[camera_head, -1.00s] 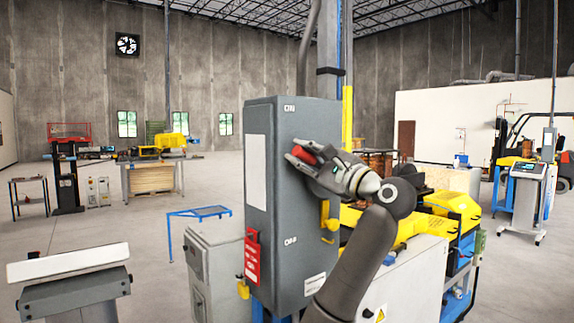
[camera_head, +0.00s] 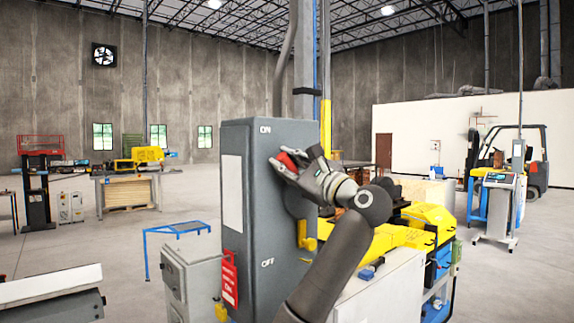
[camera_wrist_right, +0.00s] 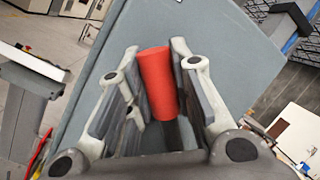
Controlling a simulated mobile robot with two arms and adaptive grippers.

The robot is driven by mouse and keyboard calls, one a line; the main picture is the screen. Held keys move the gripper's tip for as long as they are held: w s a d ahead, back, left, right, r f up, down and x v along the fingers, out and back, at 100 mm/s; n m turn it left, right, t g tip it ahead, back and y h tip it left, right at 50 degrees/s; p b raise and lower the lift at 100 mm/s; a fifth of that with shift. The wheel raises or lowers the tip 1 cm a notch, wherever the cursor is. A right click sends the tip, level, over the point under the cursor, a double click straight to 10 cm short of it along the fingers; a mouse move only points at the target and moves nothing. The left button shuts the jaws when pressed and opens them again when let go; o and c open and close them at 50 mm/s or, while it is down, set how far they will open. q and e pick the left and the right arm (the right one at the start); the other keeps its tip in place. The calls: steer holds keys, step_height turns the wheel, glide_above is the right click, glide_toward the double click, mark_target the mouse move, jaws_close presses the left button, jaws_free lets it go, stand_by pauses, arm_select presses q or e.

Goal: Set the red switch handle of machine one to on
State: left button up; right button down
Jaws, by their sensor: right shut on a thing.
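The red switch handle (camera_head: 289,158) is on the right side of a tall grey switch box (camera_head: 257,200) in the head view. The box reads ON near its top and OFF lower down. The handle is at the upper part, near the ON label. My right gripper (camera_head: 284,163) is shut on the handle. In the right wrist view the red handle (camera_wrist_right: 158,82) lies between the two fingers (camera_wrist_right: 155,75), with the grey box behind it. The handle's pivot is hidden by my right gripper and arm. My left gripper is not in view.
A red tag (camera_head: 229,279) hangs at the box's lower left. A smaller grey cabinet (camera_head: 190,275) stands to the left, with a blue frame (camera_head: 178,230) behind it. Yellow machinery (camera_head: 400,235) stands to the right behind my arm. Open floor lies at the left.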

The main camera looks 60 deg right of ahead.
steer(key=shift+s+d+r, duration=0.1)
steer(key=c, duration=1.3)
jaws_free()
steer(key=shift+o, duration=0.2)
steer(key=v, duration=1.2)
steer(key=shift+d, duration=0.1)
